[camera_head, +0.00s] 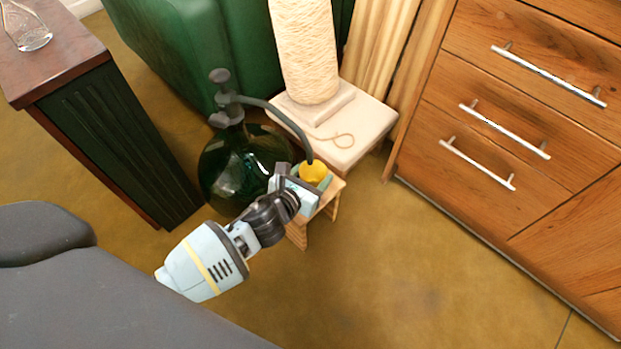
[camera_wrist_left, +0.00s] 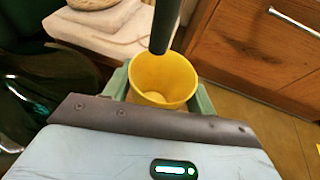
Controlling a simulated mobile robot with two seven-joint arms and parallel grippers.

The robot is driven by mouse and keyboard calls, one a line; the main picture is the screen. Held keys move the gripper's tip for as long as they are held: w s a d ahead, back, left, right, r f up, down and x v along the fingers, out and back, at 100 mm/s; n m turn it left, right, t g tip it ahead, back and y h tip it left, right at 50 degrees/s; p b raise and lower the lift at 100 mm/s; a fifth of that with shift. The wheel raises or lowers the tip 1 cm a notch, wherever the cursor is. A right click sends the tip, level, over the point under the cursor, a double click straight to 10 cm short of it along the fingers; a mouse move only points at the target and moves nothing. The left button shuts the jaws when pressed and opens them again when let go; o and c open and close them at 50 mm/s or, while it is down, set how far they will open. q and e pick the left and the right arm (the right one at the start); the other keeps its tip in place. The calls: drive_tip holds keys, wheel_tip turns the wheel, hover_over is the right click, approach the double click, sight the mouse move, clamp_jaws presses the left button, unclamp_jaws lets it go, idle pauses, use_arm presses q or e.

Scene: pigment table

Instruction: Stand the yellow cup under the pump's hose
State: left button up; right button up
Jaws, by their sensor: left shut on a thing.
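The yellow cup (camera_head: 314,173) is upright at the small wooden stool (camera_head: 329,201). My left gripper (camera_head: 307,178) is shut on it, with a green finger on each side of the cup (camera_wrist_left: 163,80) in the left wrist view. The dark hose (camera_head: 287,121) arcs from the pump (camera_head: 226,100) on the green glass bottle (camera_head: 228,168) and its end hangs down at the cup. In the left wrist view the hose end (camera_wrist_left: 164,35) is over the far part of the cup's mouth. Whether the cup's base touches the stool is hidden. My right gripper is not in view.
A cream platform (camera_head: 362,135) with a scratching post (camera_head: 304,50) stands just behind the stool. Wooden drawers (camera_head: 510,120) are at right, and a dark cabinet (camera_head: 115,140) is at left. The floor in front of the drawers is clear.

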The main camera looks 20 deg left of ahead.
sight(313, 177)
use_arm(q)
drive_tip(key=shift+w+a, duration=0.3)
drive_tip(key=shift+a, duration=0.05)
wheel_tip(313, 177, down, 4)
drive_tip(key=b, duration=0.3)
drive_tip(key=shift+w+a+r, duration=0.1)
drive_tip(key=shift+a+r, duration=0.05)
drive_tip(key=shift+r, duration=0.1)
drive_tip(key=shift+f, duration=0.2)
drive_tip(key=o, duration=1.1)
drive_tip(key=shift+c, duration=0.2)
